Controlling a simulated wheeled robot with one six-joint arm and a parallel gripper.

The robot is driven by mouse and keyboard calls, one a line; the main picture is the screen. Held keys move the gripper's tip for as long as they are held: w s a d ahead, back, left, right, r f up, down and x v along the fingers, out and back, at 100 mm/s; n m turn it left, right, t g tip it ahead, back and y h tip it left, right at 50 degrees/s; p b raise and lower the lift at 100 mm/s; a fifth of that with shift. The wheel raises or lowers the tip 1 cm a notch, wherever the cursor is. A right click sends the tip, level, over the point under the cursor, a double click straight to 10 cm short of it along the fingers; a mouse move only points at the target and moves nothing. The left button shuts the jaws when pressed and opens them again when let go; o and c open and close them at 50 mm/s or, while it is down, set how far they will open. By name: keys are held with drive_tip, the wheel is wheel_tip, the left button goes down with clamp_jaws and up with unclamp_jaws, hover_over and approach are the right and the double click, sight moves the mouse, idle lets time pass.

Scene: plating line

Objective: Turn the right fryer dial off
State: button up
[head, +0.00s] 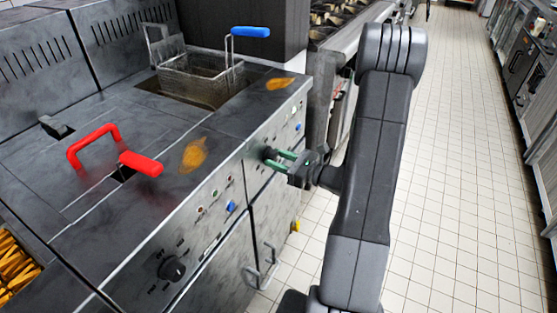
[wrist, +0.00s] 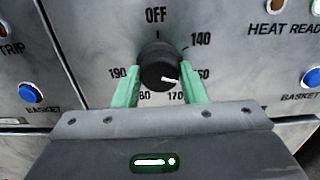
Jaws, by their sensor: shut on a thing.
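The right fryer dial (wrist: 158,66) is a black round knob on the grey front panel, under the word OFF in the wrist view. Its white mark points to the lower right, towards the 160 to 170 labels, away from OFF. My gripper (wrist: 160,76) has its green fingers shut on the dial, one on each side. In the head view my gripper (head: 280,157) reaches the right part of the fryer front (head: 257,160) from the right; the dial there is mostly hidden by the fingers.
A second black dial (head: 172,268) is on the panel nearer the front. Blue buttons (wrist: 30,93) flank the gripped dial. A wire basket (head: 200,72) with a blue handle sits in the right vat. A red handle (head: 95,142) is on the left. Tiled floor (head: 450,200) is clear at right.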

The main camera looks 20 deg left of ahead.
drive_tip(key=shift+f, duration=0.1)
drive_tip(key=n+b, duration=0.3)
drive_tip(key=b, duration=0.1)
drive_tip(key=shift+w+f, duration=0.1)
drive_tip(key=shift+f, duration=0.05)
drive_tip(key=n+b, duration=0.4)
drive_tip(key=b, duration=0.1)
drive_tip(key=shift+n, duration=0.3)
drive_tip(key=n+b, duration=0.4)
drive_tip(key=b, duration=0.2)
drive_tip(key=shift+n+b, duration=0.3)
drive_tip(key=n+b, duration=0.3)
drive_tip(key=b, duration=0.1)
drive_tip(key=shift+n+b, duration=0.3)
drive_tip(key=shift+b, duration=0.1)
drive_tip(key=n+b, duration=0.2)
drive_tip(key=shift+r+n, duration=0.25)
drive_tip(key=shift+n, duration=0.05)
drive_tip(key=shift+r+n+b, duration=0.25)
drive_tip(key=shift+n+b, duration=0.25)
drive_tip(key=shift+n, duration=1.2)
